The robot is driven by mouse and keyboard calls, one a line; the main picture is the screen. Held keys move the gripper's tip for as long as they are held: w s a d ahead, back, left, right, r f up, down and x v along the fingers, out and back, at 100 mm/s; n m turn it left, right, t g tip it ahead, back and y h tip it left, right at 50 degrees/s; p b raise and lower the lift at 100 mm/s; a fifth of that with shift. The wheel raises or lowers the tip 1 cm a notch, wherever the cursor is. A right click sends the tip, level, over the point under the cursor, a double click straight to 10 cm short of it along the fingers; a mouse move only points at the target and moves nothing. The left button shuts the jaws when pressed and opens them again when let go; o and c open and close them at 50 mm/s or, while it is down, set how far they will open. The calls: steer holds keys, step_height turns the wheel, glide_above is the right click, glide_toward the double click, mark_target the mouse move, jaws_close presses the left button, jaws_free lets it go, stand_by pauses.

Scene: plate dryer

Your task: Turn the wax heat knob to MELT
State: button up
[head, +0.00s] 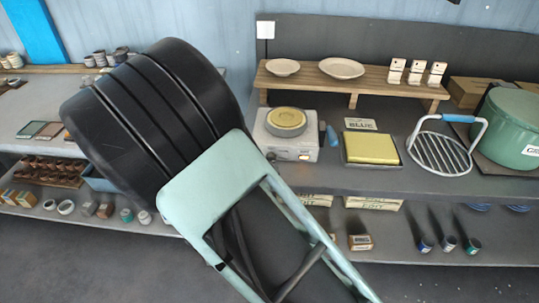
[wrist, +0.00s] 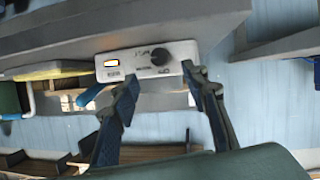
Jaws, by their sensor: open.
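The wax heater is a small white box (head: 287,145) on the grey bench, with a round pan of yellow wax (head: 287,118) on top. In the wrist view its white front panel (wrist: 130,67) appears upside down. It carries a dark round knob (wrist: 154,53), a small lit orange window (wrist: 111,63) and lettering too small to read. I cannot tell the knob's setting. My gripper (wrist: 160,77) is open, its two dark fingers spread in front of the panel. The knob lies between the fingertips in the picture, apparently not touched.
A blue-handled tool (head: 331,137) lies close beside the heater; it also shows in the wrist view (wrist: 92,95). A yellow block in a tray (head: 371,149), a wire rack (head: 440,153) and a green pot (head: 510,128) stand to the right. A wooden riser (head: 350,84) with dishes stands behind.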

mark_target(271, 160)
steer(key=x, duration=0.9)
steer(key=shift+w+f, duration=0.15)
steer(key=shift+w, duration=0.1)
jaws_close()
